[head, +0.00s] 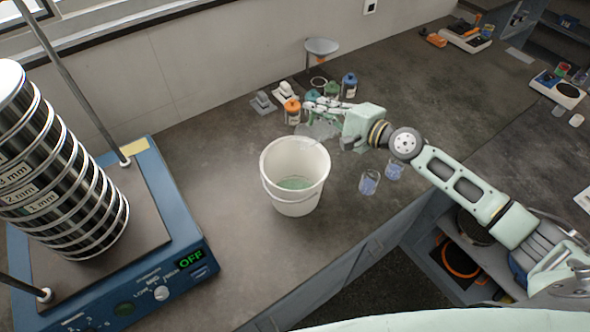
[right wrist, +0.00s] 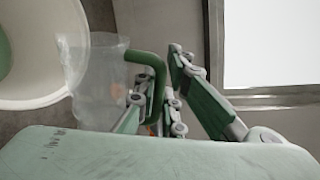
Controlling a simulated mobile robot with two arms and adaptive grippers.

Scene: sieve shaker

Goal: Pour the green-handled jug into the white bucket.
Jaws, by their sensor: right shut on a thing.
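The white bucket (head: 295,160) stands upright on the dark bench, with some green material at its bottom. Its rim (right wrist: 84,60) also shows at the left of the right wrist view. My right gripper (head: 330,108) is just behind and right of the bucket, shut on the jug's green handle (right wrist: 150,62). The clear jug (right wrist: 95,82) is beside the bucket rim in the right wrist view, apparently tilted. In the head view the jug (head: 316,130) is faint behind the bucket's rim. Whether anything is in it is unclear. My left gripper is out of view.
A blue sieve shaker (head: 150,200) with a tall sieve stack (head: 50,170) fills the left, its display reading OFF. Several capped bottles (head: 292,112) stand behind the bucket. Two small beakers (head: 369,182) with blue contents stand right of it. The bench in front of the bucket is clear.

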